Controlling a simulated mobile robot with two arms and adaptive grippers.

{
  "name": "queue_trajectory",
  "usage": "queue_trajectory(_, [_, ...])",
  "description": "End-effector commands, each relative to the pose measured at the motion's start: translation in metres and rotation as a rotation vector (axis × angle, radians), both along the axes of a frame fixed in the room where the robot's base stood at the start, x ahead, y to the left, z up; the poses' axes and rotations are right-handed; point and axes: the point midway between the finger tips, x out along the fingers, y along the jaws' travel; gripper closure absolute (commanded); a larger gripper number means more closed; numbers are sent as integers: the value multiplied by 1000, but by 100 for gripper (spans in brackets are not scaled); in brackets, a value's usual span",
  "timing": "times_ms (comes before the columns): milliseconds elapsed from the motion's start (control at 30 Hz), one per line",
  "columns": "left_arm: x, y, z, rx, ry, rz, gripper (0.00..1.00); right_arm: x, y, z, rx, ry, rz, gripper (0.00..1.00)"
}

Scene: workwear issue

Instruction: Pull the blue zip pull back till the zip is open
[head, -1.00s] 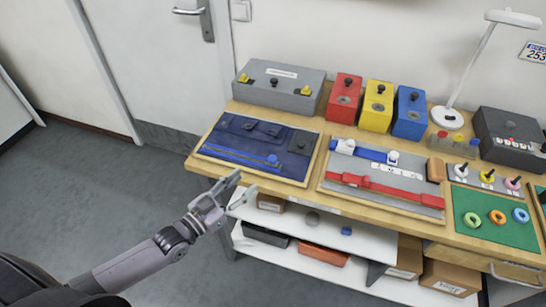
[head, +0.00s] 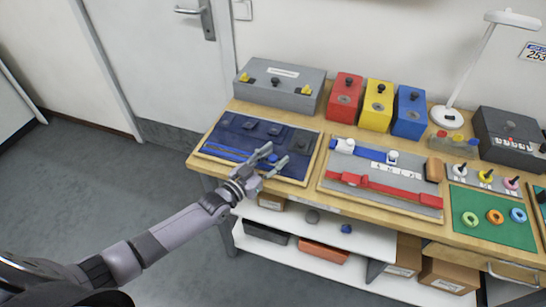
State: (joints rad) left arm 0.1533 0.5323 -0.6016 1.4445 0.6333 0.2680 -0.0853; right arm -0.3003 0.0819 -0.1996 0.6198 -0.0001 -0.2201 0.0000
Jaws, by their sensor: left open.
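The navy fabric board (head: 228,126) lies at the left end of the bench, in a wooden frame. The blue zip (head: 224,152) runs as a bright strip along its front part. The blue zip pull (head: 273,158) is at the strip's right end, partly hidden by my gripper. My left gripper (head: 278,153) is open, reaching over the board's front edge with its fingers on either side of the pull. I cannot tell whether they touch it. My right gripper is not in view.
Right of the board is a grey strap board (head: 363,181) with blue, white and red straps. Behind stand a grey box (head: 280,89) and red, yellow and blue blocks. A green mat (head: 494,232) with rings lies at right. White shelves (head: 310,238) are below.

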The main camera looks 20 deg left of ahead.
Motion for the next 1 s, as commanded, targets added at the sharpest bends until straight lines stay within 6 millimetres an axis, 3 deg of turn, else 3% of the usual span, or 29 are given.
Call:
queue_trajectory(667, [-1,-1,0,-1,2,-2,100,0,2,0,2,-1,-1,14])
queue_trajectory(1000, [-1,-2,-1,-3,3,-3,100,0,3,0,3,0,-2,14])
